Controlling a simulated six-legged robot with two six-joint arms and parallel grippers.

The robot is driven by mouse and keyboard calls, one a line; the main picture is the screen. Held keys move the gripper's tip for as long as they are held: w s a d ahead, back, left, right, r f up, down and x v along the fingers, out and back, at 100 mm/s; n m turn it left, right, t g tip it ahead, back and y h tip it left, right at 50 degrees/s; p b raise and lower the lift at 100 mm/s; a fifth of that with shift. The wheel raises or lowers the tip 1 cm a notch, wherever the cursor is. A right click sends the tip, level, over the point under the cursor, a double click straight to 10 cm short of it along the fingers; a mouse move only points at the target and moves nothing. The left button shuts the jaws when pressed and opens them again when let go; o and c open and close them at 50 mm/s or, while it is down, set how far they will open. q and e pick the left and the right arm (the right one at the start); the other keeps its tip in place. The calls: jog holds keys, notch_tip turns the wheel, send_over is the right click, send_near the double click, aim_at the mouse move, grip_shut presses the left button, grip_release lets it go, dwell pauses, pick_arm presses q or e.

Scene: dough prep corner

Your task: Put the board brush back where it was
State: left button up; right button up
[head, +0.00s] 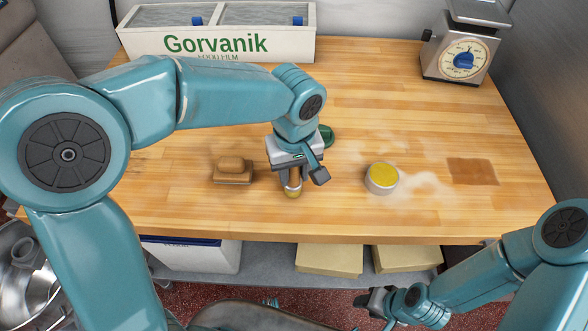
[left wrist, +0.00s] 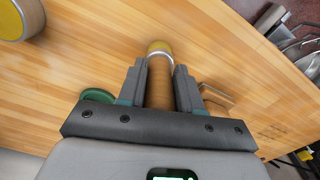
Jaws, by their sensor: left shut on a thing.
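The board brush (head: 293,191) has a brown handle, a pale metal ring and a yellow end. My left gripper (head: 295,180) is shut on its handle, above the middle of the wooden table, with the yellow end pointing down. In the left wrist view the brush (left wrist: 159,72) stands between the two fingers (left wrist: 160,90); I cannot tell whether its tip touches the table. My right gripper (head: 376,302) is low at the front, beyond the table edge; its fingers are too small and dark to read.
A brown block with a rounded top (head: 233,172) lies left of the brush. A round yellow-topped tin (head: 382,180) stands right, near white powder and a dark rectangular patch (head: 472,171). A green round thing (head: 327,135) is behind my gripper. A scale (head: 463,50) and a film box (head: 217,42) stand behind.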

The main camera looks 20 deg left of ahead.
pick_arm(q)
jog(key=shift+f, duration=0.15)
jog(key=o, duration=1)
jog(key=shift+o, duration=0.2)
notch_tip(320, 180, up, 12)
jog(key=shift+s+r+p, duration=0.15)
jog(key=shift+r+p, duration=0.1)
jog(key=shift+p, duration=0.1)
jog(key=shift+s, duration=0.15)
